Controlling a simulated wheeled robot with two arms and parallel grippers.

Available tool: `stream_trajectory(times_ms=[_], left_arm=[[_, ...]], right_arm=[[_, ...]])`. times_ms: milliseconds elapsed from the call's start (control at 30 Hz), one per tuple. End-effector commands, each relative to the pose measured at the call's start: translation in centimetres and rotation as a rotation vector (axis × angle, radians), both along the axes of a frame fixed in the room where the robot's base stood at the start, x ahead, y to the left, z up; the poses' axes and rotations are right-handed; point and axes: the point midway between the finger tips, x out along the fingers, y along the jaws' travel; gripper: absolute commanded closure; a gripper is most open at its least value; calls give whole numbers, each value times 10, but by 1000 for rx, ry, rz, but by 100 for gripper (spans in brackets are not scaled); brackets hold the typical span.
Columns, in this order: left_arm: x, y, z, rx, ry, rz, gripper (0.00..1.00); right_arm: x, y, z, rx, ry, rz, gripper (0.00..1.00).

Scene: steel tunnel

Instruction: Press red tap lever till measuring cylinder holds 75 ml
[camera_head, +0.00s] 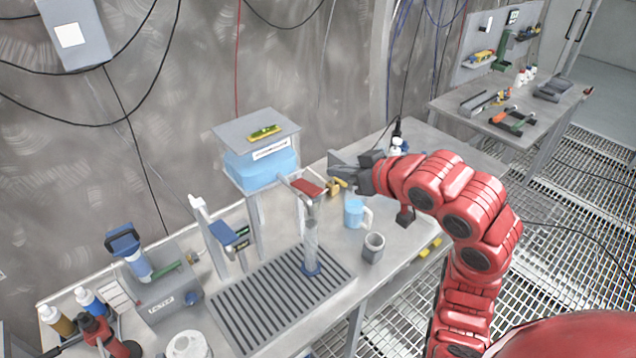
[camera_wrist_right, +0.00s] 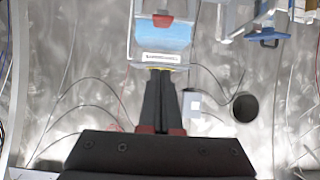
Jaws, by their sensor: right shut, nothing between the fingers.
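The red tap lever (camera_head: 308,187) sticks out at the front of a raised tank of blue water (camera_head: 262,168). Below it the clear measuring cylinder (camera_head: 311,240) stands upright on its blue foot on the slotted drain grate; its fill level is too small to read. My right gripper (camera_head: 336,164) is shut and empty, to the right of the lever and a little above it, apart from it. In the right wrist view its closed fingers (camera_wrist_right: 161,76) point toward the tank (camera_wrist_right: 163,38), with a red part, likely the lever, at the top. My left gripper is not in view.
A blue mug (camera_head: 354,213) and a grey mug (camera_head: 373,247) stand right of the drain grate (camera_head: 262,312). A stand with a blue part (camera_head: 226,234) is left of it. Bottles and a grey machine (camera_head: 165,295) crowd the bench's left end. The wall is behind.

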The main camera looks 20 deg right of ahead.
Motion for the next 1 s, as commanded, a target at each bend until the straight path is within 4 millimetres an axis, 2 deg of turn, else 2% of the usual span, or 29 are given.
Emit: stream_trajectory(times_ms=[33, 267, 500, 800, 1000], left_arm=[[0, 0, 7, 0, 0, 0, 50], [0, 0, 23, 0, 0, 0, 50], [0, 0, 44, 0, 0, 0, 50], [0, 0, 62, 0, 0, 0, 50], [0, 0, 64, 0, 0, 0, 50]], right_arm=[[5, 4, 0, 4, 5, 4, 100], [35, 15, -19, -3, 7, 1, 100], [74, 29, -41, -2, 12, 1, 100], [65, 24, -74, 0, 7, -2, 100], [64, 23, -81, -2, 2, -2, 100]])
